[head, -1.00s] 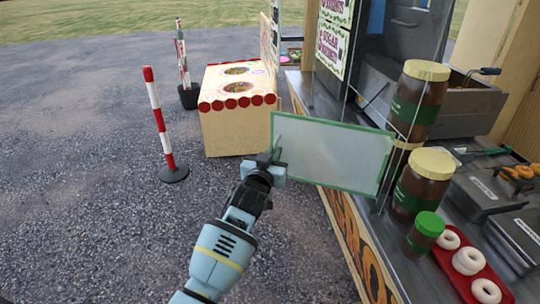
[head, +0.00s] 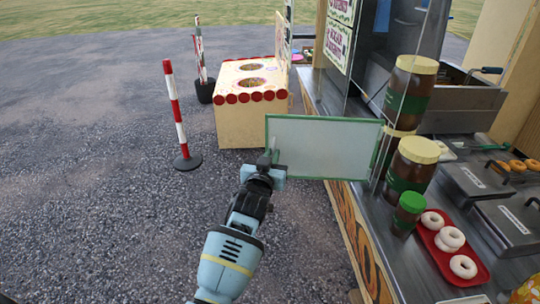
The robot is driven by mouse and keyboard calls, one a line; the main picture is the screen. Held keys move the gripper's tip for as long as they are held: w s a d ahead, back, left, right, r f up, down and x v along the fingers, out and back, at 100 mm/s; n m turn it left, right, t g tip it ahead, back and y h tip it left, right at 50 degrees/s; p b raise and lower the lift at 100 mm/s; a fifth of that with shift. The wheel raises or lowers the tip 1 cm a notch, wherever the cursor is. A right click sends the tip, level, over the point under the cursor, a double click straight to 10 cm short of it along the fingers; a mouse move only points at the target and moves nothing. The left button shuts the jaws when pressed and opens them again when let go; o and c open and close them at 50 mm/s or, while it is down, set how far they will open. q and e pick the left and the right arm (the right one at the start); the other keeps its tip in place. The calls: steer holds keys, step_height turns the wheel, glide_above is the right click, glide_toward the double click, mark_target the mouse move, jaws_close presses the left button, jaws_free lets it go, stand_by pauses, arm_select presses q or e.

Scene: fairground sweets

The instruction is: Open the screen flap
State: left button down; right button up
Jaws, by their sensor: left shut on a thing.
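The fingertips are small and partly merge with the frame in the picture. My right gripper does not show.
A red tray (head: 478,268) holds doughnuts. A cream game box (head: 230,128) and a striped post (head: 176,112) stand on the gravel. Open gravel lies to the left.

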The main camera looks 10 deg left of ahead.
arm_select(q)
steer(key=shift+s+d+f, duration=0.1)
steer(key=shift+s+d, duration=0.2)
steer(key=shift+d, duration=0.6)
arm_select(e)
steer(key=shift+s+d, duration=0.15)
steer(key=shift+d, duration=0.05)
arm_select(q)
steer(key=c, duration=1.8)
jaws_free()
steer(key=o, duration=0.3)
steer(key=shift+w+d, duration=0.1)
steer(key=shift+d, duration=0.2)
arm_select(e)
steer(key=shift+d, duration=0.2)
arm_select(q)
steer(key=shift+a, duration=0.25)
